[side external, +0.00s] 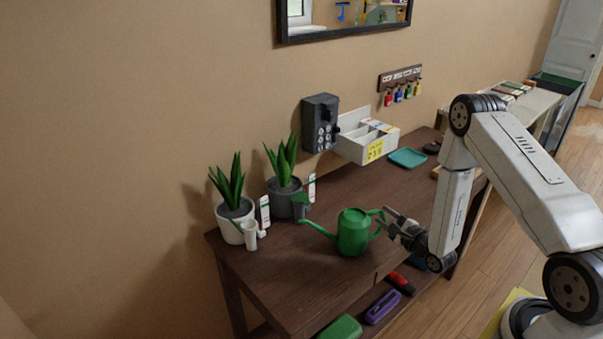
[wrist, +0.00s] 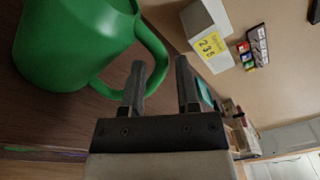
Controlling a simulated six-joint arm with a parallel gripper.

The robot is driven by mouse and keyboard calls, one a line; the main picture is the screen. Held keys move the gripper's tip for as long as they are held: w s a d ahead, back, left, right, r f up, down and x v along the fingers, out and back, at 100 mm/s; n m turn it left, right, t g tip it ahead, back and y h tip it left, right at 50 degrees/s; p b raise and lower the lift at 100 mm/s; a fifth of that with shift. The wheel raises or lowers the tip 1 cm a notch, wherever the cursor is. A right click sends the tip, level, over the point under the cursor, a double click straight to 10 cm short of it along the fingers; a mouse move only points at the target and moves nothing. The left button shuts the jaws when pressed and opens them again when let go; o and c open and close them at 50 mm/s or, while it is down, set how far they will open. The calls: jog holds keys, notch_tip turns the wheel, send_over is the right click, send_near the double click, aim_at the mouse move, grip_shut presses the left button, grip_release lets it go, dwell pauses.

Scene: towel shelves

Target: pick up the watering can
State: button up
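The green watering can (side external: 353,234) stands upright on the dark brown table (side external: 300,285), its spout pointing left and its handle to the right. My gripper (side external: 385,219) is at the handle side of the can, level with the handle and tilted. In the wrist view the can (wrist: 75,40) fills the upper left. Part of its looped handle (wrist: 158,62) shows between my two fingers, closer to the left one. The fingers of my gripper (wrist: 160,75) are apart, with clear space beside the right finger. I cannot tell if the left finger touches the handle.
Two potted plants stand left of the can, in a white pot (side external: 235,222) and a grey pot (side external: 285,197). Behind are a white organizer (side external: 365,140) with a yellow label and a teal tray (side external: 407,158). A lower shelf holds a purple item (side external: 382,307).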

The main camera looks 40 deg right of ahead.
jog(key=shift+w+d, duration=0.1)
jog(key=shift+w, duration=1.15)
grip_shut()
dwell(0.8)
